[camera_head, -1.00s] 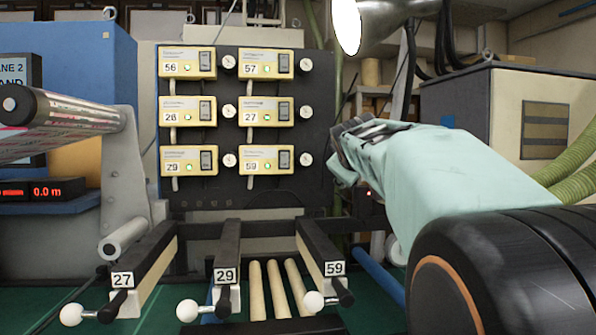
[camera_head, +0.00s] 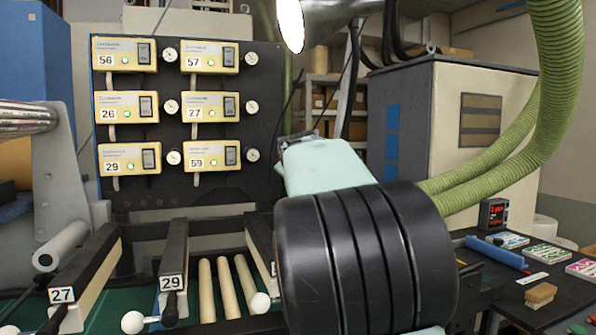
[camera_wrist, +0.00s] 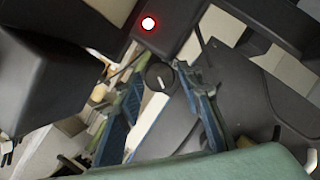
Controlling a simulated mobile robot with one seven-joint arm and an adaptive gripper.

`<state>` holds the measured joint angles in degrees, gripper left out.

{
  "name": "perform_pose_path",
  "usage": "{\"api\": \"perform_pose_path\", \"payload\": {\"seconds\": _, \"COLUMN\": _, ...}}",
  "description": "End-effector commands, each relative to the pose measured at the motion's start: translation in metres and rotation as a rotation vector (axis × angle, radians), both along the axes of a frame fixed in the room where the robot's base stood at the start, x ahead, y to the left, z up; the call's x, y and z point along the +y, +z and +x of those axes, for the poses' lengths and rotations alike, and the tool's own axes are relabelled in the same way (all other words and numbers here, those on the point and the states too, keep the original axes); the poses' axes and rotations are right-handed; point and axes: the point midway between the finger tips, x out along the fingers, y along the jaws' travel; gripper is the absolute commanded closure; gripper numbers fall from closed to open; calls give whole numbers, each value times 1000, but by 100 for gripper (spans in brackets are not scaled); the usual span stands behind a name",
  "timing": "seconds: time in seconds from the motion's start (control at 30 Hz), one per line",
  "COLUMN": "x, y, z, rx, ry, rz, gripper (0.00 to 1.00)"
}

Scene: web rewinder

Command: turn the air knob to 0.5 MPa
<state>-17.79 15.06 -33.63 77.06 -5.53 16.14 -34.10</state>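A small round black knob (camera_wrist: 160,79) with a white pointer line shows near the middle of the wrist view. I take it for the air knob; no scale or pressure reading is legible around it. My gripper (camera_wrist: 163,88) is open, with its two blue-green fingers spread on either side of the knob in the picture. Whether they touch it cannot be told. In the head view my gripper (camera_head: 297,141) is just right of the black control panel (camera_head: 140,195), partly hidden by my own arm. The knob is hidden there.
A lit red lamp (camera_wrist: 148,23) is on a dark housing above the knob. Several numbered yellow controllers (camera_head: 211,107) sit on the panel. A cream cabinet (camera_head: 455,130) and green hoses (camera_head: 490,160) stand right of my arm. A dark table (camera_head: 570,300) with small items is at lower right.

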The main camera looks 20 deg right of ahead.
Motion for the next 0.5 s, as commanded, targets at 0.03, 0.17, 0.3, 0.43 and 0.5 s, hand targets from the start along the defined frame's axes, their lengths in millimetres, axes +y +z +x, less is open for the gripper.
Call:
{"api": "perform_pose_path", "payload": {"seconds": 0.03, "x": 0, "y": 0, "z": 0, "rx": 0, "ry": 0, "rz": 0, "gripper": 74}}
{"api": "perform_pose_path", "payload": {"seconds": 0.17, "x": 0, "y": 0, "z": 0, "rx": 0, "ry": 0, "rz": 0, "gripper": 89}}
{"api": "perform_pose_path", "payload": {"seconds": 0.3, "x": 0, "y": 0, "z": 0, "rx": 0, "ry": 0, "rz": 1, "gripper": 98}}
{"api": "perform_pose_path", "payload": {"seconds": 0.43, "x": 0, "y": 2, "z": 0, "rx": 1, "ry": 0, "rz": 13, "gripper": 98}}
{"api": "perform_pose_path", "payload": {"seconds": 0.5, "x": 0, "y": 3, "z": 0, "rx": 0, "ry": 0, "rz": 32, "gripper": 98}}
